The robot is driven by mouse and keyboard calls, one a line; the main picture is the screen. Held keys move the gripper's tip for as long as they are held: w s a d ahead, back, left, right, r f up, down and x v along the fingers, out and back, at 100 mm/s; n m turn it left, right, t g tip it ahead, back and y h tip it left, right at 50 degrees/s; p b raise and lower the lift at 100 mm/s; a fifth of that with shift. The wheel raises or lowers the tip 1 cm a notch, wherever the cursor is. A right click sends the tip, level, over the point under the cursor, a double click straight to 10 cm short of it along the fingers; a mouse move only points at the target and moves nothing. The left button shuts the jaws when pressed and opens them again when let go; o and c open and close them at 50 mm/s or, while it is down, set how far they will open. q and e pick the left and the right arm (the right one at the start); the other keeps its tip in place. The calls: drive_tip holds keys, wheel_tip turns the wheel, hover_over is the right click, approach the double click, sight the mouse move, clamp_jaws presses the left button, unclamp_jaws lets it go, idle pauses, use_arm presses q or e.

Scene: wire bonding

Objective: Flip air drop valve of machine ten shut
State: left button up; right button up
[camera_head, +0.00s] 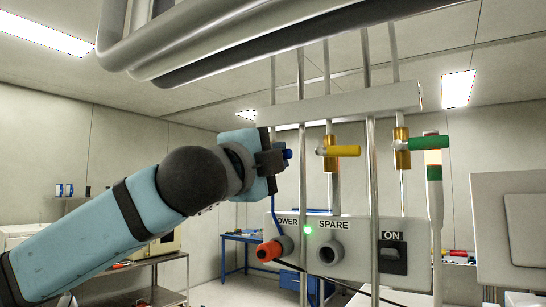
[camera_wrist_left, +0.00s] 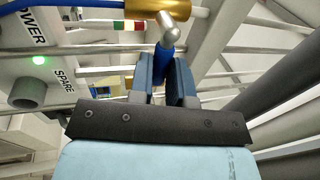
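My left gripper (camera_head: 284,158) is raised at the leftmost drop pipe, in front of the ceiling bar. In the left wrist view its two dark blue fingers (camera_wrist_left: 163,62) stand on either side of a blue valve handle (camera_wrist_left: 166,50) and appear closed on it. That handle joins a grey stem (camera_wrist_left: 170,27) on a brass valve body (camera_wrist_left: 158,7). In the head view only the blue handle's end (camera_head: 289,154) shows past the gripper. A yellow-handled valve (camera_head: 345,151) and a green-handled valve (camera_head: 428,143) hang to the right, both handles sideways. No machine number is readable.
Vertical pipes (camera_head: 371,190) stand close by. Thick ducts (camera_head: 250,40) run overhead. A blue hose hangs below the gripper.

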use_arm(q)
drive_tip(key=o, duration=0.4)
drive_tip(key=shift+b+v, duration=1.85)
drive_tip(key=shift+v, duration=5.05)
drive_tip(key=shift+w, duration=0.1)
